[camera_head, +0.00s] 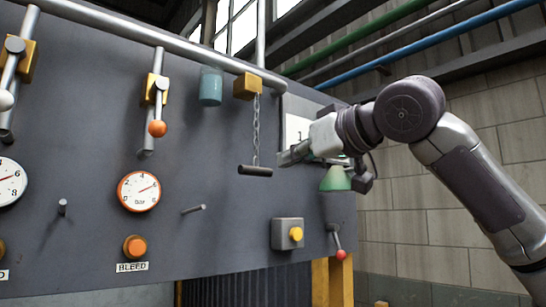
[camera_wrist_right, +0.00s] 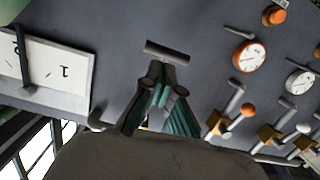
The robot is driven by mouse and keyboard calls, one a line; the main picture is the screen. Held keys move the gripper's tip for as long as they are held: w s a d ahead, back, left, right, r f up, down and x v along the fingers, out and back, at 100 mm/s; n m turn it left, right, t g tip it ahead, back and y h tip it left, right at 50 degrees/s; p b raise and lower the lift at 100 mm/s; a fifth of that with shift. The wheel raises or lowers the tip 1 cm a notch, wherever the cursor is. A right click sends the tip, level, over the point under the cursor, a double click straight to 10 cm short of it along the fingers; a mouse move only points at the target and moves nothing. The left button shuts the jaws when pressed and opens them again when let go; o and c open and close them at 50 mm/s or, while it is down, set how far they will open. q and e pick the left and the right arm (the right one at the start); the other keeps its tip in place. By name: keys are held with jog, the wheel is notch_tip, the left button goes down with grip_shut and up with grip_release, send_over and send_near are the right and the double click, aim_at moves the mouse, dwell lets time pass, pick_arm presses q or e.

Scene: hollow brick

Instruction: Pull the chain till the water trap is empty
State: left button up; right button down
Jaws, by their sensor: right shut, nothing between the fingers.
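The chain (camera_head: 256,130) hangs straight down from a yellow block (camera_head: 247,86) on the pipe, with a dark bar handle (camera_head: 255,170) at its lower end. A bluish, translucent cup (camera_head: 211,86), which looks like the water trap, hangs left of the block. My right gripper (camera_head: 285,157) is shut and empty, just right of the handle and slightly higher in the picture. In the right wrist view the handle (camera_wrist_right: 167,52) lies just beyond the fingertips (camera_wrist_right: 162,77), apparently not held; the chain is hidden there. My left gripper is not in view.
The dark panel (camera_head: 215,220) carries gauges (camera_head: 139,191), levers with knobs (camera_head: 157,128), a peg (camera_head: 193,209) and a yellow button box (camera_head: 288,234). Space directly below the handle is clear.

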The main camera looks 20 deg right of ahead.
jog(key=t, duration=0.1)
send_near(256, 134)
jog(key=w+f+p, duration=0.4)
jog(key=w+f, duration=0.1)
jog(key=w, duration=0.2)
jog(key=shift+w+f+m+p, duration=0.25)
jog(key=shift+w+m+p, duration=0.05)
jog(key=shift+w+p, duration=0.1)
jog(key=shift+a, duration=0.25)
